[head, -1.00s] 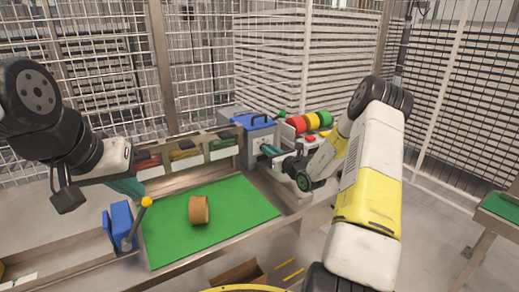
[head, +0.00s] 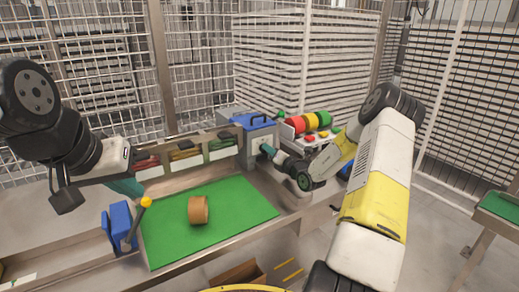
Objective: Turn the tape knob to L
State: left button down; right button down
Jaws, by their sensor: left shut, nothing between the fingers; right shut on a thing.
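The machine with a grey body and a blue lid (head: 256,122) stands at the back, right of the green mat. My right gripper (head: 266,149) reaches its front face from the right, with the teal fingertips at the panel. It is shut on a small part there, which looks like the tape knob. The fingers hide the knob, so its pointer and letters cannot be read. My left gripper (head: 127,187) is shut and empty, above the left back edge of the mat. A brown tape roll (head: 198,211) lies on the green mat (head: 235,200).
A red, yellow and green signal light (head: 309,122) and red buttons (head: 310,139) are behind my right wrist. Small bins (head: 185,156) line the back rail. A blue box with a yellow-knobbed lever (head: 121,222) stands left of the mat. An open carton (head: 240,274) sits below.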

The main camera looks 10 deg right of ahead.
jog(key=shift+d+m, duration=0.1)
jog(key=shift+m, duration=0.4)
jog(key=c, duration=1.4)
grip_release()
jog(key=v, duration=0.7)
jog(key=shift+s+d, duration=0.1)
jog(key=shift+s, duration=0.25)
